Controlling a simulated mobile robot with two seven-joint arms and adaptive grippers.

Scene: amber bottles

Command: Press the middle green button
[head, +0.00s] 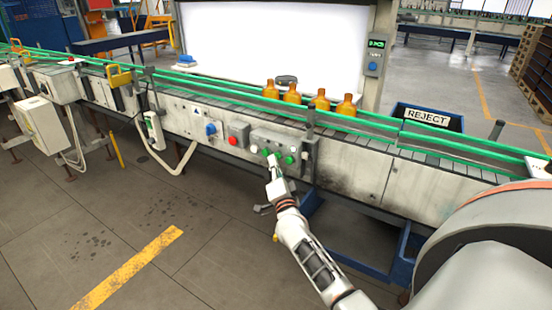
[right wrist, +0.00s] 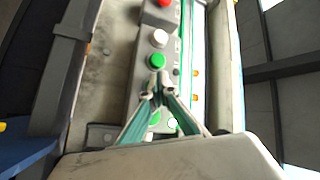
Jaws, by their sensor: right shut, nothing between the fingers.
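A grey button box (head: 262,135) is on the front of the conveyor, with several green buttons in a row. One green button (head: 289,160) shows right of my right gripper (head: 272,162), and another (head: 254,149) shows to its left. In the right wrist view my gripper (right wrist: 157,86) is shut and empty, its fingertips over the panel between an upper green button (right wrist: 156,61) and a lower green one (right wrist: 154,118). The middle green button is largely hidden by the fingertips; I cannot tell whether they touch it. My left gripper is not in view.
Several amber bottles (head: 320,100) stand on the belt above, behind a green rail (head: 440,137). A blue reject bin (head: 427,117) is behind the conveyor.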

